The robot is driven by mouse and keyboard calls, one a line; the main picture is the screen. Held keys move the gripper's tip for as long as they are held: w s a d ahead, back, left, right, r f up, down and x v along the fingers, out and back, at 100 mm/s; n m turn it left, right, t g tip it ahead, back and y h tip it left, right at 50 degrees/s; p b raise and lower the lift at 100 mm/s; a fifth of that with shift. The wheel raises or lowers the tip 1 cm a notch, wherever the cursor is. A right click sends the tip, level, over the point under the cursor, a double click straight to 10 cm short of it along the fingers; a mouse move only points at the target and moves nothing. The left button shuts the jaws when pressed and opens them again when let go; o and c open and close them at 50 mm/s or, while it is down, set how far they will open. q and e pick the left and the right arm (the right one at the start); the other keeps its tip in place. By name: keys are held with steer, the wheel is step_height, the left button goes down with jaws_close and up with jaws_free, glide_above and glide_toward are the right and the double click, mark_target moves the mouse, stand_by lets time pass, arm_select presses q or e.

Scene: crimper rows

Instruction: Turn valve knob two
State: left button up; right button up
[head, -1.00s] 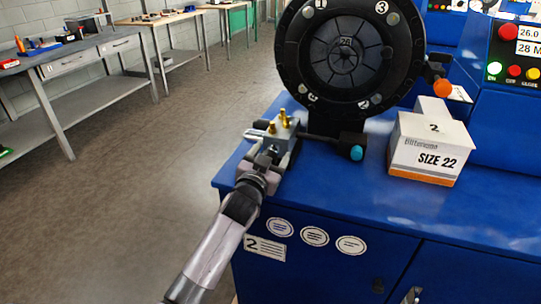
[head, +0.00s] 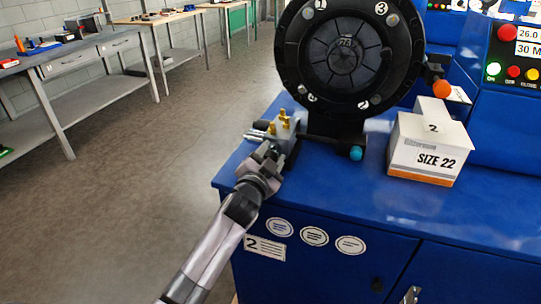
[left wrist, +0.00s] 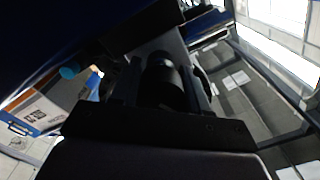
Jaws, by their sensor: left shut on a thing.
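My left gripper (head: 270,152) is at the grey valve block (head: 284,134) with brass fittings, on the left front of the blue machine bench. In the left wrist view, my gripper's fingers (left wrist: 168,92) stand on both sides of a dark, round valve knob (left wrist: 164,72) and are shut on it. In the head view the gripper and block hide the knob, and no number shows on it. A plate marked 2 (head: 265,247) is on the cabinet front below. My right gripper is not in view.
A large black crimper head (head: 297,55) stands just behind the valve block. A teal-tipped lever (head: 356,153) and a white SIZE 22 box (head: 430,150) are to the right. The floor on the left is clear up to the workbenches.

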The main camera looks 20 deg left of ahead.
arm_select(q)
steer(key=o, duration=1)
steer(key=shift+o, duration=0.2)
steer(key=shift+s, duration=0.1)
steer(key=s, duration=0.7)
